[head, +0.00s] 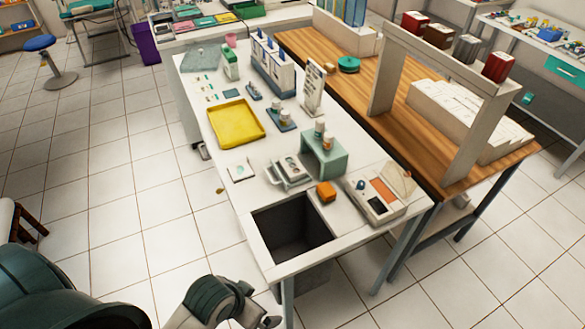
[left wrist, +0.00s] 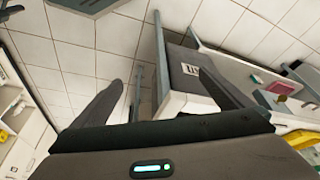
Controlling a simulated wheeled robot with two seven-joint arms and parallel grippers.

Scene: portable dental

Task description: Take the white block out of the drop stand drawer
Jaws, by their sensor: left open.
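The pale green drop stand (head: 336,165) stands on the white table, with small bottles on its top. A shallow light grey drawer (head: 291,181) sticks out at its left side and holds small pale items. I cannot tell at this size which of them is the white block. My left gripper (left wrist: 160,68) shows in the left wrist view with its two dark fingers wide apart and nothing between them. It points over floor and furniture, away from the stand. The head view shows no left gripper fingers, and my right gripper is in neither view.
The white table (head: 222,170) has a dark rectangular opening (head: 291,228) at its near end. An orange block (head: 326,192) and a device with a screen (head: 378,203) lie right of the drawer. A yellow tray (head: 236,121) is farther back. A wooden bench (head: 300,45) adjoins on the right.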

